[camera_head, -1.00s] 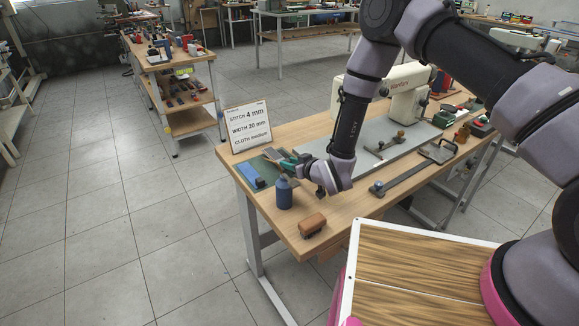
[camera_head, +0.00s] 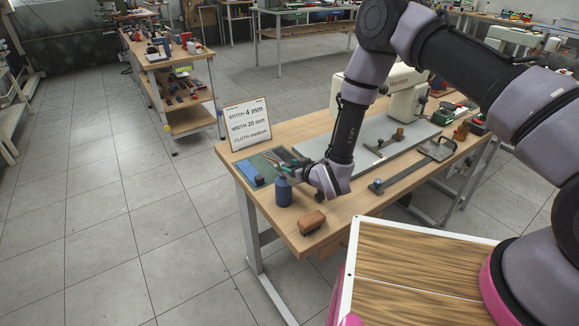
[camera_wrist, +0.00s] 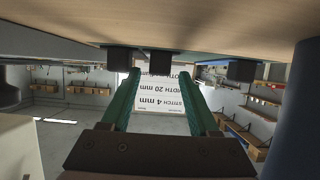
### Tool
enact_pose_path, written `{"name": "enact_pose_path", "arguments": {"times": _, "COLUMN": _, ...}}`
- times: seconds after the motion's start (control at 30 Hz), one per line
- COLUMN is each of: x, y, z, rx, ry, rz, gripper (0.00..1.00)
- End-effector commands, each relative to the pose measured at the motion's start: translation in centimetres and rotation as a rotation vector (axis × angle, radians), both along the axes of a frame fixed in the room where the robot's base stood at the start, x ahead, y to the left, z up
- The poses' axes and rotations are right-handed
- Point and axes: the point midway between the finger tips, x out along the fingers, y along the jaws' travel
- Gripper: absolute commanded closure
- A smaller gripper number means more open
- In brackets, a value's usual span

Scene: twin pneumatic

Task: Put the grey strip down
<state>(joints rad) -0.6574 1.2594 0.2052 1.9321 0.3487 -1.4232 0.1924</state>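My gripper (camera_head: 291,166) is low over the near left part of the workbench, beside a green mat (camera_head: 262,158). In the wrist view its two green fingers (camera_wrist: 160,75) stand apart, with no strip visible between them. A blue piece (camera_head: 249,174) lies on the mat's left part. A thin dark grey strip-like piece (camera_head: 272,160) seems to lie on the mat close to the fingertips. It is too small to be sure that it is the grey strip, or whether the fingers touch it.
A blue bottle (camera_head: 283,192) stands just in front of my gripper, and a brown brush (camera_head: 312,222) lies near the front edge. A sign (camera_head: 246,123) stands behind the mat. A long metal bar (camera_head: 410,172) and a sewing machine (camera_head: 400,92) are to the right.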

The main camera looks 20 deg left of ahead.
Motion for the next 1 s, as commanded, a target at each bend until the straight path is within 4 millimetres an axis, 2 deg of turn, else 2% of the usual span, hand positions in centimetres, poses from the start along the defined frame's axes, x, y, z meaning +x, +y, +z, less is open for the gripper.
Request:
{"name": "enact_pose_path", "arguments": {"times": 0.13, "x": 0.0, "y": 0.0, "z": 0.3, "rx": 0.000, "ry": -0.001, "rz": 0.000, "gripper": 0.39}}
{"name": "enact_pose_path", "arguments": {"times": 0.23, "x": 0.0, "y": 0.1, "z": 1.2, "rx": 0.001, "ry": -0.003, "rz": 0.001, "gripper": 0.39}}
{"name": "enact_pose_path", "arguments": {"times": 0.7, "x": -5.8, "y": -6.8, "z": 4.7, "rx": -0.002, "ry": 0.002, "rz": -0.001, "gripper": 0.39}}
{"name": "enact_pose_path", "arguments": {"times": 1.0, "x": -7.2, "y": -8.4, "z": 5.6, "rx": 0.000, "ry": 0.000, "rz": -0.001, "gripper": 0.39}}
